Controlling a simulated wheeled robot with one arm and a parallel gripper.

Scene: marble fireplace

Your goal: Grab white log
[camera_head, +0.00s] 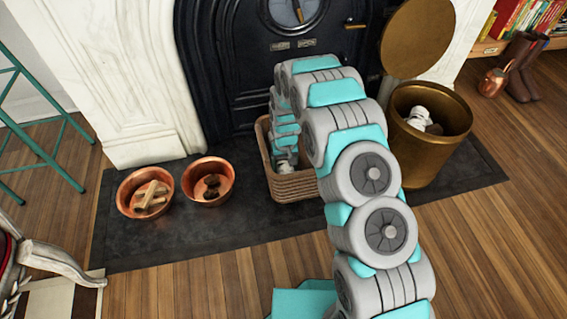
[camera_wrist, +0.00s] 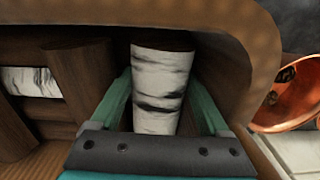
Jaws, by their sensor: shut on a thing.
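A white birch log (camera_wrist: 158,88) with dark streaks stands between the two fingers of my gripper (camera_wrist: 165,95) in the wrist view, and the gripper is shut on it. The log is inside a brown wicker basket (camera_head: 292,188), whose rim (camera_wrist: 262,30) curves around it in the wrist view. Another white log (camera_wrist: 30,82) lies at the left in the wrist view, partly hidden by brown logs (camera_wrist: 85,80).
Two copper bowls, one with wood sticks (camera_head: 145,193) and one with dark pieces (camera_head: 209,181), sit left of the basket on a dark hearth (camera_head: 240,235). A brass bucket (camera_head: 430,150) holding white pieces stands at the right. The black stove (camera_head: 235,65) is behind.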

